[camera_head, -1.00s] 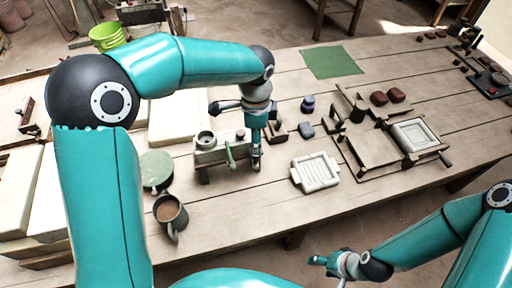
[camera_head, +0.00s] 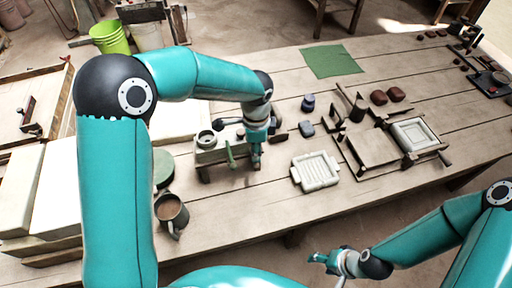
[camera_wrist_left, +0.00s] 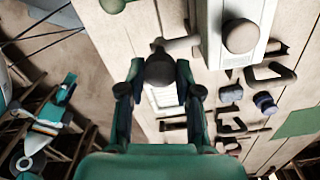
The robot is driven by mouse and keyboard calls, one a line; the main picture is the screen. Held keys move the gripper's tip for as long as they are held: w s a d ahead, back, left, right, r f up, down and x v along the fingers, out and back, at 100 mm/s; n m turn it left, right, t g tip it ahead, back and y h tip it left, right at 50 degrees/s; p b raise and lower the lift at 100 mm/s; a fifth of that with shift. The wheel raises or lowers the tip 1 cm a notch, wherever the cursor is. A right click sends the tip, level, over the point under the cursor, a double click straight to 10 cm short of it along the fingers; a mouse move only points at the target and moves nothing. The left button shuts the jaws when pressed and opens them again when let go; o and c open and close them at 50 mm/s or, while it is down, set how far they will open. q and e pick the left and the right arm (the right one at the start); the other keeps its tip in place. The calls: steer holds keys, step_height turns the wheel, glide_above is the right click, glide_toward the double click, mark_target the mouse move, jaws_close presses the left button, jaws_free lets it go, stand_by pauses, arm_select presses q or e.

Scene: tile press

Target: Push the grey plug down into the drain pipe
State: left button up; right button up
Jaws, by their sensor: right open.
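A dark grey round piece (camera_wrist_left: 160,70), which looks like the plug, shows between the fingertips of my left gripper (camera_wrist_left: 160,78) in the left wrist view. The fingers stand apart on both sides of it; I cannot tell whether they touch it. A short pipe-like bar (camera_wrist_left: 182,44) behind it runs toward a pale block. In the head view my left gripper (camera_head: 256,160) points down at the right end of this pale block (camera_head: 210,157). The plug and the drain pipe's mouth cannot be made out there. My right gripper (camera_head: 322,258) is open and empty, off the table's front edge.
A mug (camera_head: 171,212) stands front left, a white ribbed tray (camera_head: 315,171) to the right. Wooden frames (camera_head: 372,148) lie further right. The table's front middle is clear.

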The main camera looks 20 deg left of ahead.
arm_select(q)
jaws_close()
step_height(320, 180, down, 3)
steer(key=shift+r+b, duration=0.2)
steer(key=shift+b, duration=0.95)
steer(key=o, duration=0.9)
jaws_free()
steer(key=shift+w, duration=0.1)
